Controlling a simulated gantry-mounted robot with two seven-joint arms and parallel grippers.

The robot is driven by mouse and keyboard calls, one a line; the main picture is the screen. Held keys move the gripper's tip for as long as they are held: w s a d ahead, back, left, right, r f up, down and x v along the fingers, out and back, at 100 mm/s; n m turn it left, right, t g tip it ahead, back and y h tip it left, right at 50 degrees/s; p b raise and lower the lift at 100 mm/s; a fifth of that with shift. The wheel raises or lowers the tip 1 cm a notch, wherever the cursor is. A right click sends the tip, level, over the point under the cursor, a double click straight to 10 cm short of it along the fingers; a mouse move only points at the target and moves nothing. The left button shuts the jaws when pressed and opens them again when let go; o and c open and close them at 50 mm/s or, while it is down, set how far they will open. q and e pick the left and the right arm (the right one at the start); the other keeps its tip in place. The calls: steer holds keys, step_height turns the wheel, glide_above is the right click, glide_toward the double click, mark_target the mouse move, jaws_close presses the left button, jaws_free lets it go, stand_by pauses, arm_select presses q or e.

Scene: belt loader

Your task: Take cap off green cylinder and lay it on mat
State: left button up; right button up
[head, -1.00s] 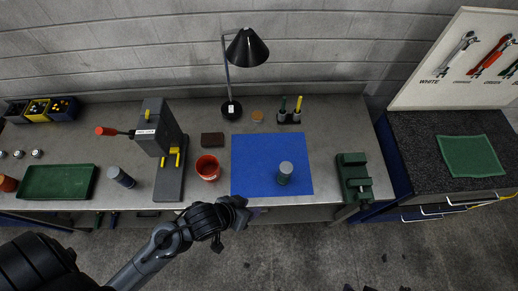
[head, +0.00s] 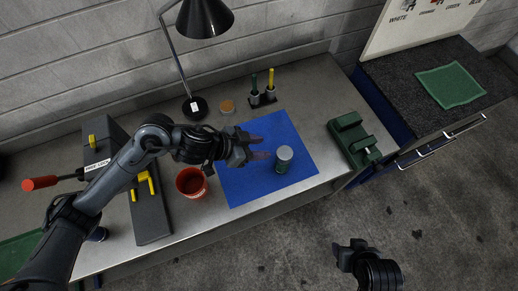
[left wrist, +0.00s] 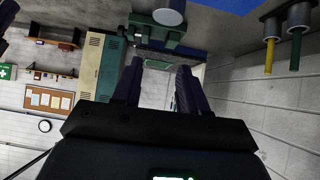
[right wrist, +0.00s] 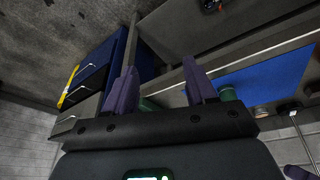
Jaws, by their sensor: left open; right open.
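The green cylinder (head: 280,168) stands upright on the blue mat (head: 245,186), its grey cap (head: 284,153) on top. In the left wrist view the cap (left wrist: 168,16) shows at the top edge. In the right wrist view part of the cylinder (right wrist: 228,94) shows behind a finger. My left gripper (head: 265,147) is open and empty, its fingers over the blue mat just left of the cylinder, pointing toward it. Contact cannot be told. My right gripper (head: 340,254) is open and empty, over the floor in front of the bench. A green mat (head: 450,83) lies on the dark side counter.
A red cup (head: 192,183) and a press (head: 150,215) stand left of the blue mat. A lamp (head: 195,108) and a pen holder (head: 264,98) stand behind it. A green vise (head: 354,137) is to its right. A gap separates bench and counter.

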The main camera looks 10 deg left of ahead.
steer(key=o, duration=0.5)
steer(key=shift+w+t, duration=0.4)
steer(key=shift+w, duration=0.15)
steer(key=t+y, duration=0.2)
steer(key=t, duration=0.7)
glide_toward(282, 169)
steer(key=shift+a+f+m, duration=0.25)
steer(key=shift+f+m, duration=0.05)
steer(key=shift+f, duration=0.55)
steer(key=shift+w+r+h, duration=0.15)
steer(key=shift+w+r, duration=0.1)
steer(key=shift+w, duration=0.25)
steer(key=shift+w+r+h, duration=0.15)
steer(key=shift+w+r, duration=0.05)
steer(key=shift+w, duration=0.25)
steer(key=shift+x, duration=5.1)
